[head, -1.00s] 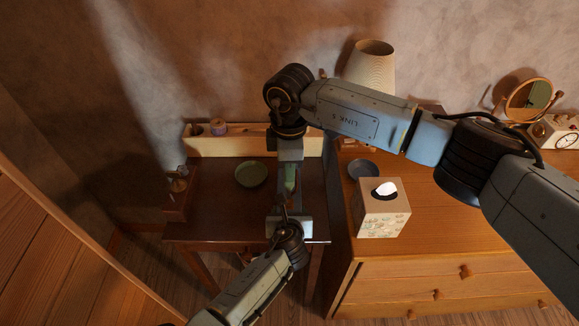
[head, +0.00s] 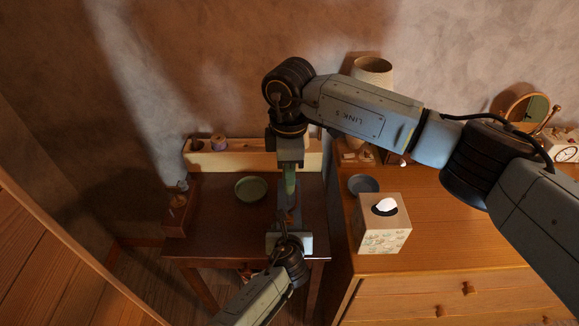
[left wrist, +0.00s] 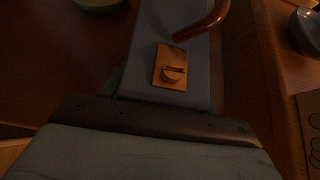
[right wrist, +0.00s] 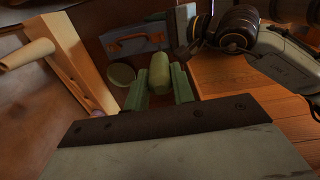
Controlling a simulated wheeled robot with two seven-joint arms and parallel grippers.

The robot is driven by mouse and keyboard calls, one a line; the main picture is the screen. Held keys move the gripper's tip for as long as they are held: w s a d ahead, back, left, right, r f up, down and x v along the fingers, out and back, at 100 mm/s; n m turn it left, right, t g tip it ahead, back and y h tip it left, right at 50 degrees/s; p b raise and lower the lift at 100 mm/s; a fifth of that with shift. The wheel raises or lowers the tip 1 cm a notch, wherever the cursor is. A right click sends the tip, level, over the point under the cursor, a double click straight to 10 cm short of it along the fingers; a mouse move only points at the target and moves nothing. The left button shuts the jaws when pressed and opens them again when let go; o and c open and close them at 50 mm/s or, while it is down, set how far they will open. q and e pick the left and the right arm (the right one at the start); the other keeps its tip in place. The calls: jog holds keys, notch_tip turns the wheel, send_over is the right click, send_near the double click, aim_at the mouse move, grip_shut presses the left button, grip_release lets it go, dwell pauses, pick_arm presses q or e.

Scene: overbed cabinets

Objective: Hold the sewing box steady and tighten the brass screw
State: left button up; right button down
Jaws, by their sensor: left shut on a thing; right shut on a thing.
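The blue-grey sewing box (left wrist: 190,25) has a brown curved handle (left wrist: 205,22) and a brass plate (left wrist: 163,62) with the slotted brass screw (left wrist: 173,75) in the left wrist view. In the right wrist view, the box (right wrist: 128,47) lies beyond my right gripper. My left gripper (head: 289,236) is shut on the box's near end. My right gripper (right wrist: 160,88) is shut on a green cylindrical tool handle (right wrist: 160,70); it shows above the box in the head view (head: 289,182). The tool's tip is hidden, and nothing touches the screw in the left wrist view.
The box is on a dark wooden table (head: 225,225) with a green bowl (head: 251,188) to its left. A wooden organiser (head: 205,160) stands behind. To the right, a dresser holds a tissue box (head: 382,225), a grey dish (head: 363,184) and a lamp (head: 372,72).

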pick_arm(q)
jog(key=o, duration=1.1)
jog(key=shift+s+r, duration=0.1)
jog(key=shift+s, duration=0.05)
